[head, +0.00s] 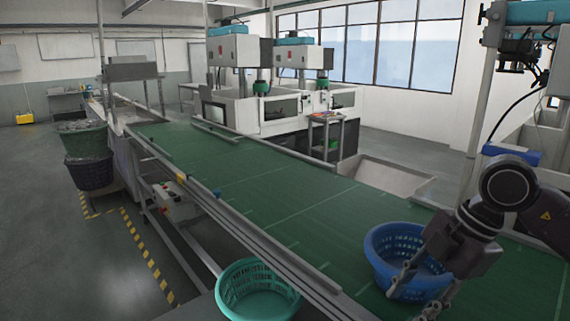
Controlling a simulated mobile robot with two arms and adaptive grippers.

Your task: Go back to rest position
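A blue perforated basket (388,245) stands on the green conveyor belt at the lower right. My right gripper (411,300) comes in from the right and is over the near right side of this basket. The arm and gripper hide the basket's right part. My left gripper is not in view.
The green conveyor belt (270,185) is mostly clear and has metal side rails. A teal basket (258,278) sits beside its near edge. Stacked dark baskets (88,160) stand at the left. White machines (252,105) stand behind the belt. A metal post (481,110) rises at the right.

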